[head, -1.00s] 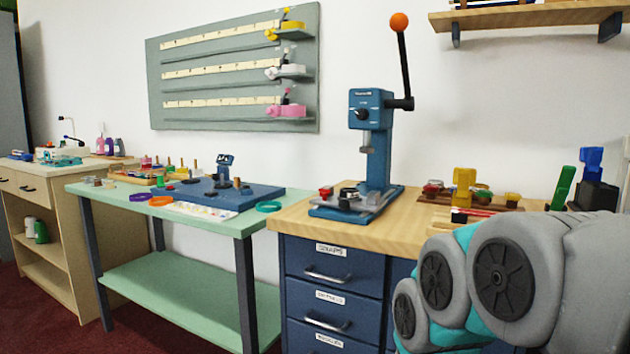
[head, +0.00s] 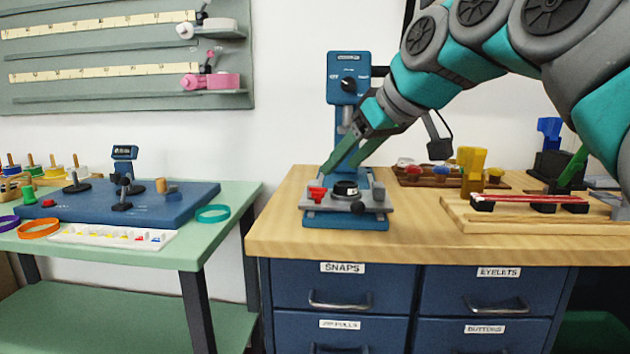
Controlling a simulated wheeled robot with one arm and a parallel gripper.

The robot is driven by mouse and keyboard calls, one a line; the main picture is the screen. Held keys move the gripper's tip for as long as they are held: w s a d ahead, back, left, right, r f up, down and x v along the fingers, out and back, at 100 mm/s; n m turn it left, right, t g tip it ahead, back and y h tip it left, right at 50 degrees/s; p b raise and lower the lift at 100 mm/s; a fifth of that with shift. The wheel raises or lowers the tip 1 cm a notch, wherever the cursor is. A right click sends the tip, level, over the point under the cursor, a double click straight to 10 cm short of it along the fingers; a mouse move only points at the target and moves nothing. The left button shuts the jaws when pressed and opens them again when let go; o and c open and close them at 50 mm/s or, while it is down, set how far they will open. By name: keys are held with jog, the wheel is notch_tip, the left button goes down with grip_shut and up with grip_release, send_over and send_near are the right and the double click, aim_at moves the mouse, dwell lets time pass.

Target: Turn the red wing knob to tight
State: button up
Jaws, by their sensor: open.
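The red wing knob (head: 317,191) sits on the left end of the grey plate at the foot of the blue press (head: 345,78) in the head view. It is small here, and I cannot read its setting. My gripper (head: 340,168) points down and left in front of the press column. Its two green fingers are apart with nothing seen between them. The left fingertip is just above and right of the red knob, apparently not touching it.
The press stands on a wooden counter (head: 420,238) over blue drawers. A wooden rack with a red strip (head: 530,203) and a yellow tool (head: 471,165) are to the right. A green table (head: 190,253) with a blue board (head: 140,203) is left. The counter front is clear.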

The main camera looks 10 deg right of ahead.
aim_at(320, 190)
jog(key=x, duration=0.7)
jog(key=shift+w+a+f, duration=0.1)
jog(key=shift+f, duration=0.1)
grip_shut()
dwell(0.4)
